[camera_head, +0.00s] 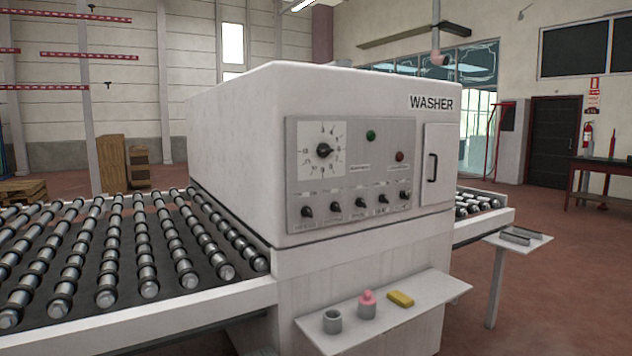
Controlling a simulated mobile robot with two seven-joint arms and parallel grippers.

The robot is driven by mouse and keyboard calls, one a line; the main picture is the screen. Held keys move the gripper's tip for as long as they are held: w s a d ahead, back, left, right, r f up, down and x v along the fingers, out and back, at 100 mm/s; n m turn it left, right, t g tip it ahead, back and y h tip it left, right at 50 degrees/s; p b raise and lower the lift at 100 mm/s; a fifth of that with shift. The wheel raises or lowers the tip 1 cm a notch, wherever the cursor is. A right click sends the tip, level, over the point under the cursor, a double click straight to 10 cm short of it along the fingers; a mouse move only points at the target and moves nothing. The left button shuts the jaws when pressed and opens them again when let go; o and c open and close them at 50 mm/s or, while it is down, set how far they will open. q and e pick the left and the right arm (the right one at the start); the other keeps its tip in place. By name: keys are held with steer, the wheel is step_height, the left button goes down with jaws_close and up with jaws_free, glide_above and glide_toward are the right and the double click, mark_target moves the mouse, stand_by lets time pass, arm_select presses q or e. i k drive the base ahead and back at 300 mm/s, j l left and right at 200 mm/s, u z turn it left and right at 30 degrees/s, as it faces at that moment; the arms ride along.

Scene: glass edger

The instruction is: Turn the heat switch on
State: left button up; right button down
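The washer (230,140) is a large white machine in the middle of the head view. Its grey control panel (345,200) faces me, angled to the right. A row of several small black knob switches runs along the lower panel, from the leftmost knob (307,211) to the rightmost knob (404,195). Their labels are too small to read, so I cannot tell which one is the heat switch. Above them are a large round dial (323,150), a green button (371,135) and a red button (400,156). Neither of my grippers is in view.
A white shelf (440,288) juts out below the panel, holding a grey cup (332,321), a pink bottle (367,304) and a yellow block (401,299). A roller conveyor (110,255) extends left. Floor at right is open.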

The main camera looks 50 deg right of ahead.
mark_target(382, 198)
steer(key=z, duration=1.75)
steer(key=i+l, duration=0.4)
steer(key=i, duration=0.2)
steer(key=i+l, duration=0.45)
steer(key=i, duration=0.2)
steer(key=i+l, duration=0.4)
steer(key=i, duration=0.2)
